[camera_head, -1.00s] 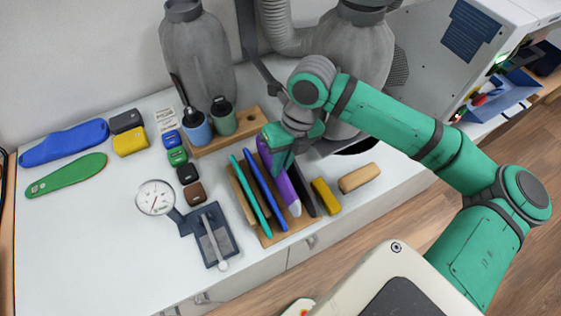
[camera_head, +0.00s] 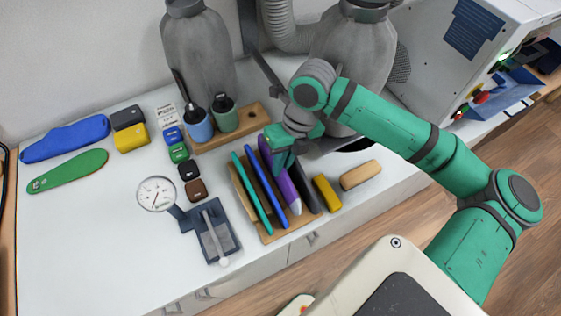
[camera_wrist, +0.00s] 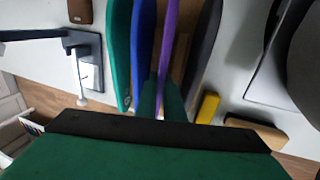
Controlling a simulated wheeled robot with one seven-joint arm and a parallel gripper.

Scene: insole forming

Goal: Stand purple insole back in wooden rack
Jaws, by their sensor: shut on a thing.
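The purple insole (camera_head: 286,192) stands on edge in the wooden rack (camera_head: 266,237), between a blue insole (camera_head: 266,182) and a dark grey one (camera_head: 307,193). A teal insole (camera_head: 251,191) stands left of the blue one. My gripper (camera_head: 284,160) is at the purple insole's upper part and shut on it. In the wrist view my fingers (camera_wrist: 161,102) sit on both sides of the purple insole (camera_wrist: 168,48), with the blue and grey insoles close on either side. Whether the purple insole's lower edge touches the rack base is hidden.
A yellow block (camera_head: 327,194) and a tan block (camera_head: 360,175) lie right of the rack. A dial gauge (camera_head: 157,194) and its stand (camera_head: 219,240) are to the left. A wooden holder with bottles (camera_head: 237,127) is behind. The counter's left front is clear.

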